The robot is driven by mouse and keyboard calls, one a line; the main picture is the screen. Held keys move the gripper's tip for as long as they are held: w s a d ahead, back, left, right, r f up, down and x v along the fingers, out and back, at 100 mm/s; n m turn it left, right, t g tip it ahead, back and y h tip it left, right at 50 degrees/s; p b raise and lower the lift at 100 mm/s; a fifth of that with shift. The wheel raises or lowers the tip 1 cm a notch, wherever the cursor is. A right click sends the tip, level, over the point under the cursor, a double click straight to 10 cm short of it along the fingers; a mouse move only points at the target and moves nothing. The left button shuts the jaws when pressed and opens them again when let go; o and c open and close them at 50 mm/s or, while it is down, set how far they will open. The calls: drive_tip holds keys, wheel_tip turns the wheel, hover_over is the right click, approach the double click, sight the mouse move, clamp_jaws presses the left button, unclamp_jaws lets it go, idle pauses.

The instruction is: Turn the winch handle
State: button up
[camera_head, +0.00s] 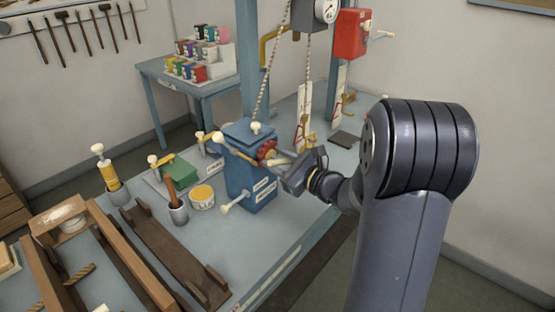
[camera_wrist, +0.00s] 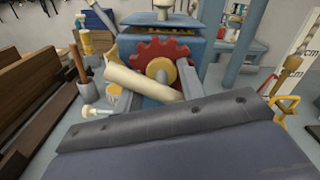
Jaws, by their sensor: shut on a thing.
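A blue box-shaped machine (camera_head: 248,180) stands on the bench, with a red toothed wheel (camera_head: 267,150) on its face. In the wrist view the red wheel (camera_wrist: 160,50) has a yellow hub, and a cream cylindrical handle (camera_wrist: 130,79) lies slantwise in front of it. My gripper (camera_head: 284,164) is at the front of this machine. Its fingers (camera_wrist: 157,92) are shut on the cream handle, one on each side. My wrist hides the lower part of the machine in the wrist view.
A red box (camera_head: 351,36) with a pale-knobbed crank is on a blue post at right. Ropes hang from a grey unit (camera_head: 308,17). Cups, a yellow-topped tin (camera_head: 202,197) and wooden beams (camera_head: 165,250) crowd the bench left of the machine. A side table (camera_head: 180,78) holds coloured boxes.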

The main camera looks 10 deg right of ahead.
drive_tip(key=o, duration=1.2)
drive_tip(key=shift+s, duration=0.1)
drive_tip(key=shift+b+v, duration=1.1)
drive_tip(key=shift+v, duration=4.3)
drive_tip(key=shift+c, duration=0.6)
